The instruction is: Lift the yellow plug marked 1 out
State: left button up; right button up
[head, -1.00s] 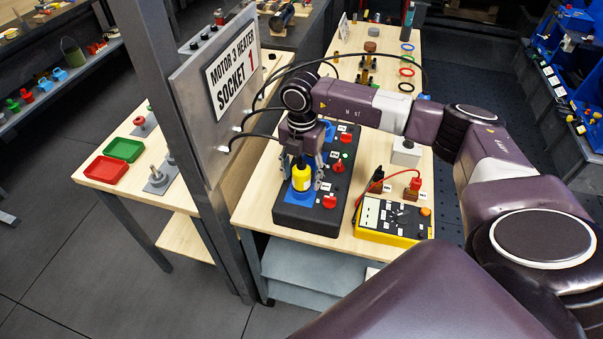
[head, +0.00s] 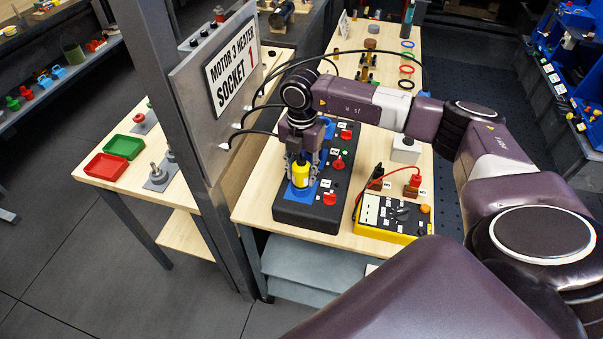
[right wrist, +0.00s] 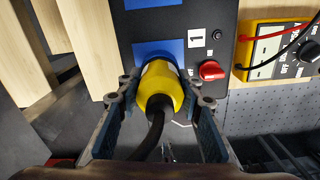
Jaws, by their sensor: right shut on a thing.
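The yellow plug (head: 301,173), with a black cable, stands upright at the near socket (head: 301,192) on its blue plate, at the front of the black panel. The plug also shows in the right wrist view (right wrist: 163,88), with the blue socket collar (right wrist: 154,57) just beyond it. A white label marked 1 (right wrist: 197,38) is beside this socket. My right gripper (head: 302,177) points down over the plug and is shut on its yellow body, one finger on each side. How deep the plug sits cannot be seen. My left gripper is not in view.
A red switch (right wrist: 212,70) is close beside the socket. A yellow meter (head: 391,218) with red and black leads lies to the right. The grey post and sign "MOTOR 3 HEATER SOCKET 1" (head: 232,77) stand to the left, with black cables running from it.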

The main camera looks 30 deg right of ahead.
jog(key=shift+w+r+b, duration=0.1)
jog(key=shift+r+b, duration=0.2)
jog(key=shift+r, duration=0.4)
notch_tip(320, 180, up, 12)
jog(key=b, duration=0.4)
jog(key=shift+r, duration=0.25)
notch_tip(320, 180, up, 6)
